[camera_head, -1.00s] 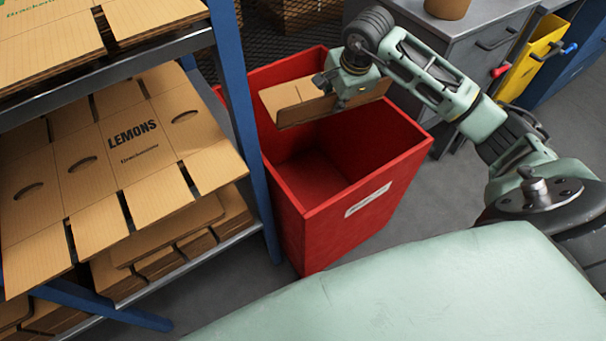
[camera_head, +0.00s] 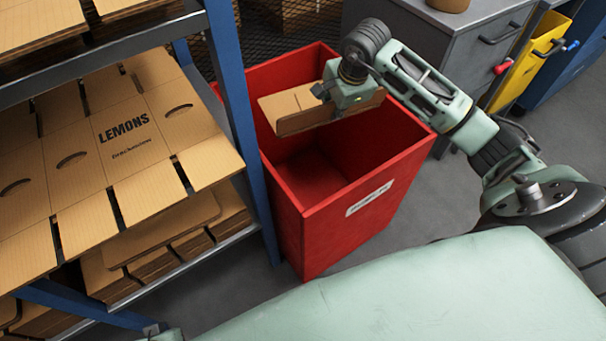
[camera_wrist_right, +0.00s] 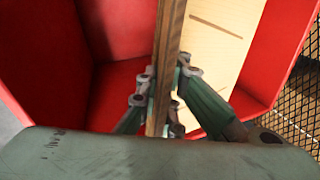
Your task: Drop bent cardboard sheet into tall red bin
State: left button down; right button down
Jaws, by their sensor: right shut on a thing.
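The bent cardboard sheet (camera_head: 291,111) is held at the mouth of the tall red bin (camera_head: 338,227), toward its back side. My right gripper (camera_head: 329,93) is shut on the sheet from above. In the right wrist view, the sheet (camera_wrist_right: 170,50) stands edge-on between the fingers of my right gripper (camera_wrist_right: 158,88), with the bin's red walls (camera_wrist_right: 60,60) on both sides of it. The bin's floor beneath the sheet shows and looks empty where visible. My left gripper is not in view.
A blue-posted shelf (camera_head: 232,100) with flat cardboard blanks (camera_head: 150,190), one marked LEMONS, stands close left of the bin. A grey drawer cabinet (camera_head: 455,50) and a yellow bin (camera_head: 530,62) stand behind right. Wire mesh (camera_wrist_right: 295,95) runs behind the red bin.

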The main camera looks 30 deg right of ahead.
jog(key=c, duration=1.8)
grip_release()
jog(key=shift+c, duration=0.2)
jog(key=v, duration=1.2)
